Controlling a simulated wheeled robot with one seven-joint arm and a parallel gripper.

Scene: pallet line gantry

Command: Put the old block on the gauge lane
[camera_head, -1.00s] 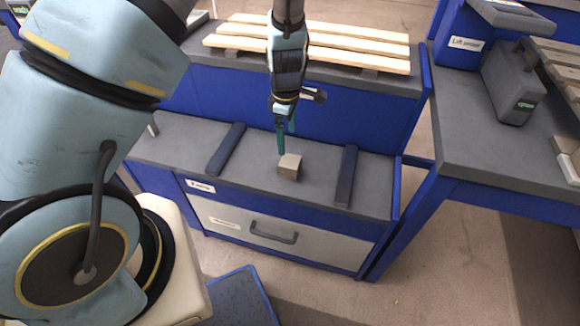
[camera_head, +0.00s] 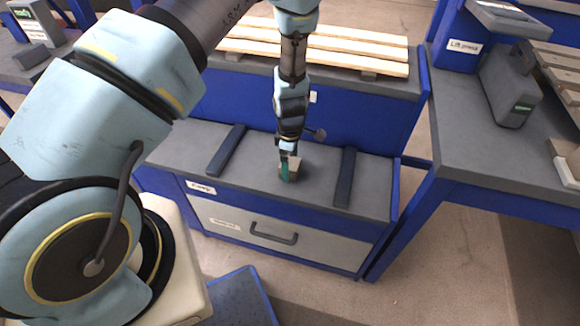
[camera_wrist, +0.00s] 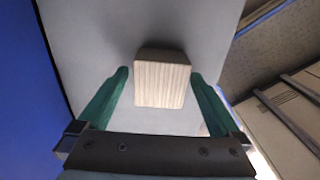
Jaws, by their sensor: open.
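A small wooden-looking block (camera_head: 297,164) sits on the grey bench top (camera_head: 325,180), between two dark rails, the left rail (camera_head: 227,150) and the right rail (camera_head: 346,177). My gripper (camera_head: 287,170) is down at the block and partly hides it in the head view. In the wrist view the block (camera_wrist: 162,84) shows a pale, grained face between my two teal fingers (camera_wrist: 160,76). The fingers are open, one on each side, with a visible gap between each finger and the block. The label (camera_head: 202,187) below the bench edge is too small to read surely.
A slatted pallet (camera_head: 350,55) lies on the raised blue bench behind. A grey drawer with a handle (camera_head: 273,236) is below the bench top. At right, a grey table (camera_head: 465,140) holds a dark grey case (camera_head: 510,85) and a small pale block (camera_head: 566,172).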

